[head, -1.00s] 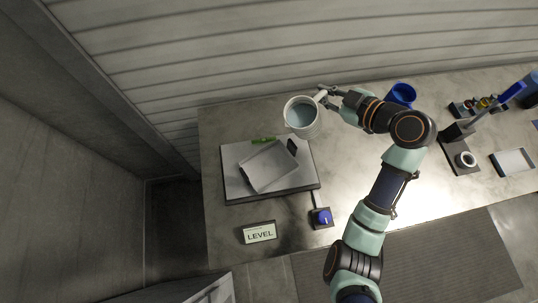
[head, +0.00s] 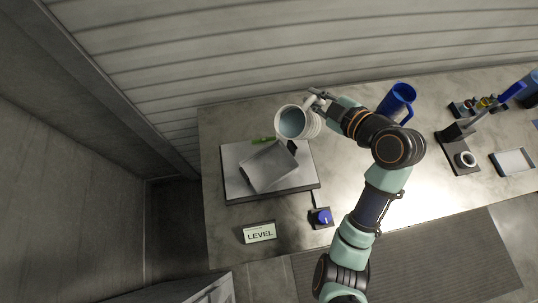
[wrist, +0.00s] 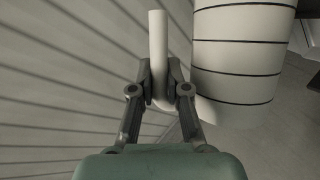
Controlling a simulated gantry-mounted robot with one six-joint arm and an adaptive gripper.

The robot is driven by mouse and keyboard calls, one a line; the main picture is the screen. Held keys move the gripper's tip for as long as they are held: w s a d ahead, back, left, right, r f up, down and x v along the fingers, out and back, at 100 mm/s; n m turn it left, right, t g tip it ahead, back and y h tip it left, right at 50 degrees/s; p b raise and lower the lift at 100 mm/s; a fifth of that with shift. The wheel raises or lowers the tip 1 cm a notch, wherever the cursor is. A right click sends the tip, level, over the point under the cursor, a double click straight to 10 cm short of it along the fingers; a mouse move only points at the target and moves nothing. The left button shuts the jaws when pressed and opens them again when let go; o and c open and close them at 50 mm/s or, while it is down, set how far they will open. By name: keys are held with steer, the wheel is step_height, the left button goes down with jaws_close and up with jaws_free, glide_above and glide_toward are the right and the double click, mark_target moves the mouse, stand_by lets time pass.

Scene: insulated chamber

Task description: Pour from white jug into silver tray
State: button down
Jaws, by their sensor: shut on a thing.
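The white jug (head: 311,125) is held in the air above the back right corner of the platform, tilted to the left with its mouth toward the tray side. Bluish liquid shows inside it. My gripper (head: 318,99) is shut on the jug's handle, and the wrist view shows both fingers (wrist: 164,88) around the white handle, with the ringed jug body (wrist: 240,50) to the right. The silver tray (head: 268,167) sits at an angle on the dark-edged platform, below and left of the jug. I cannot tell whether liquid is leaving the jug.
A green level (head: 262,140) lies on the platform (head: 235,182). A LEVEL sign (head: 259,232) and a blue knob (head: 322,217) stand in front. A blue jug (head: 397,101) stands right of my gripper.

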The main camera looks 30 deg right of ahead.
mark_target(306, 106)
steer(key=shift+s+a+n+t+h, duration=0.2)
steer(key=shift+a+n+h, duration=0.35)
steer(key=shift+a+n, duration=0.2)
steer(key=shift+s+a+n+t+h, duration=0.1)
steer(key=shift+a+n+t+h, duration=0.1)
steer(key=shift+a+n+h, duration=0.45)
stand_by(3.9)
steer(key=d+m+y, duration=0.1)
steer(key=d, duration=0.1)
steer(key=w+d+m+y, duration=0.1)
steer(key=d+m, duration=0.1)
steer(key=shift+d+r+g+y, duration=0.1)
steer(key=shift+d+g+y, duration=0.1)
steer(key=shift+g+y, duration=0.2)
steer(key=shift+s+a, duration=0.1)
steer(key=shift+a, duration=0.25)
steer(key=shift+f+m, duration=0.25)
steer(key=shift+m, duration=0.05)
steer(key=d, duration=0.1)
steer(key=d+f+m+y, duration=0.1)
steer(key=d, duration=0.1)
steer(key=shift+w+d+f+m+g+y, duration=0.2)
steer(key=shift+w+m+g+y, duration=0.1)
steer(key=shift+m, duration=0.1)
step_height(306, 106, down, 9)
steer(key=d+m+y, duration=0.2)
steer(key=shift+w+d+f, duration=0.2)
steer(key=shift+w+d, duration=0.05)
steer(key=shift+w, duration=0.05)
